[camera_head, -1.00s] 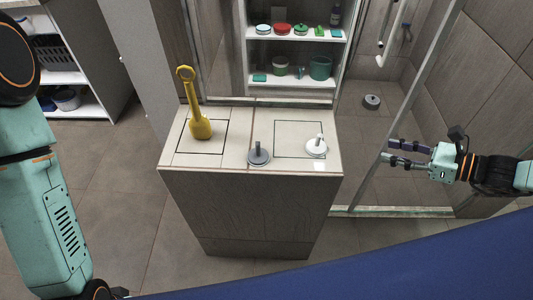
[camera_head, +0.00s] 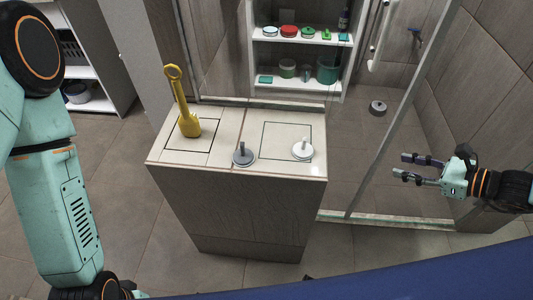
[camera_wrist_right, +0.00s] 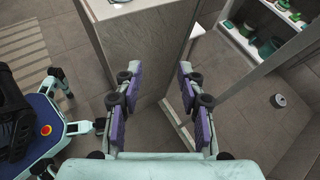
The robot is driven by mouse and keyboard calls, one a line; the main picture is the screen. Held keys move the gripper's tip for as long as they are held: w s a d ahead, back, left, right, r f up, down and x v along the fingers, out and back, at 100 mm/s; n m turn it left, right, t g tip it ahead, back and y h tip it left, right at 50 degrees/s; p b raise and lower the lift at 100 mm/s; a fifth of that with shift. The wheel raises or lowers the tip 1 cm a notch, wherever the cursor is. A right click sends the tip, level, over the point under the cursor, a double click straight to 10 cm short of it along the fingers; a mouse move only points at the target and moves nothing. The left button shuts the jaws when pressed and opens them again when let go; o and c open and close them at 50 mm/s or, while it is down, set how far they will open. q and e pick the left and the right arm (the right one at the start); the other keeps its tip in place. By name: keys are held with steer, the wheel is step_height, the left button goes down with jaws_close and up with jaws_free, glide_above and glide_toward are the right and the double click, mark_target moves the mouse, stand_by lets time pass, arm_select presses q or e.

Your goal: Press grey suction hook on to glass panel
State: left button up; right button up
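The grey suction hook (camera_head: 244,155) stands upright on the tiled counter (camera_head: 185,161), near its front edge. A white suction hook (camera_head: 302,150) stands to its right. The clear glass panel (camera_head: 372,140) rises behind the counter's right side, with a slanting pale edge. My right gripper (camera_head: 400,165) is open and empty, right of the counter and apart from both hooks. In the right wrist view its two fingers (camera_wrist_right: 158,75) are spread with nothing between them. My left arm fills the left edge of the head view; its gripper is out of view.
A yellow tool (camera_head: 188,120) stands on the counter's left. A shelf niche (camera_head: 285,85) behind holds several small containers. A round grey object (camera_head: 377,107) lies on the shower floor. A white shelf unit (camera_head: 100,70) is at left. The floor before the counter is clear.

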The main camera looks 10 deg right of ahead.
steer(key=s+a+f+n+g+h, duration=0.4)
steer(key=s+a+f+n, duration=0.1)
steer(key=s+a+n, duration=0.4)
steer(key=s+a+f+n+g+h+b, duration=0.1)
steer(key=s+a+f+n+g+h, duration=0.3)
steer(key=s+a+n, duration=0.5)
steer(key=s+f+n+g, duration=0.1)
steer(key=s+n, duration=0.3)
steer(key=n, duration=0.4)
steer(key=shift+s+f+g, duration=0.3)
steer(key=shift+s, duration=0.1)
